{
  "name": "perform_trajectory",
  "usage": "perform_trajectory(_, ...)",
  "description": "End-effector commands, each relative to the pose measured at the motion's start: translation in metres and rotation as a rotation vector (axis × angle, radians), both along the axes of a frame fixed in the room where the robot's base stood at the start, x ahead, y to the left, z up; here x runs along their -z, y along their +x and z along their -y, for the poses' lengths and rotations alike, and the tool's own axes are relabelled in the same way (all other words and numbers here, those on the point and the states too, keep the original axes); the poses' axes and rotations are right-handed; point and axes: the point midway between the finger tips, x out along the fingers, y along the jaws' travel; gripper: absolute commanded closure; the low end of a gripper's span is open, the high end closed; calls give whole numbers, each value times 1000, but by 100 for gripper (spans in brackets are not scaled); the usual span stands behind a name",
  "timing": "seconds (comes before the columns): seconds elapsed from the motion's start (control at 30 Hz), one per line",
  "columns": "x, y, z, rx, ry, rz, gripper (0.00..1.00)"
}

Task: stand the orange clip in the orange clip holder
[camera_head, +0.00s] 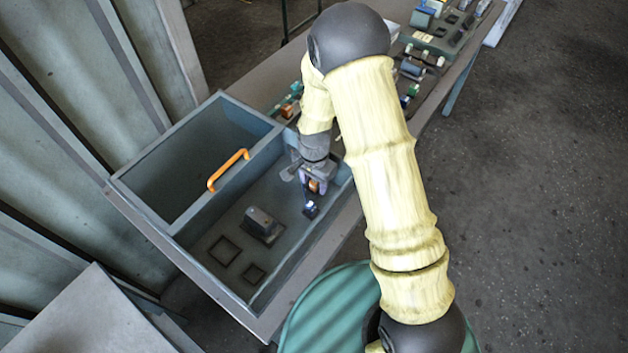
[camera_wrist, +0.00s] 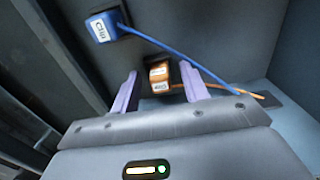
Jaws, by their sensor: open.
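The orange clip (camera_wrist: 159,78) shows in the wrist view as a small orange block with a pale label and an orange cable leading right. It lies between the two purple fingers of my gripper (camera_wrist: 158,71). The fingers are spread, with a visible gap on each side of the clip. In the head view my gripper (camera_head: 312,190) reaches down into the right part of the grey box, and the orange clip (camera_head: 315,186) shows partly behind it. I cannot make out the orange clip holder for certain; a dark shape around the clip is too unclear to name.
A blue clip (camera_wrist: 103,26) with a blue cable is close by, also seen in the head view (camera_head: 311,209). A dark grey block (camera_head: 261,223) stands on the box floor beside two square outlines. The box (camera_head: 190,222) has raised walls and an orange handle (camera_head: 228,169).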

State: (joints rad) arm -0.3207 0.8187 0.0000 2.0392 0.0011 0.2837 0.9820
Motion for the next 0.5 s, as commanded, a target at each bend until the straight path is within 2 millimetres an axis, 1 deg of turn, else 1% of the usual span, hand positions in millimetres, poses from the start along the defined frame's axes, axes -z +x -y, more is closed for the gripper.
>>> perform_trajectory(0.17, -2, 0, 0, 0, 0, 0, 55)
perform_trajectory(0.27, -8, 1, 0, 0, 0, 3, 55)
perform_trajectory(0.37, -19, 1, 0, 0, 1, 3, 55)
perform_trajectory(0.5, -40, 1, -1, 0, 2, 5, 55)
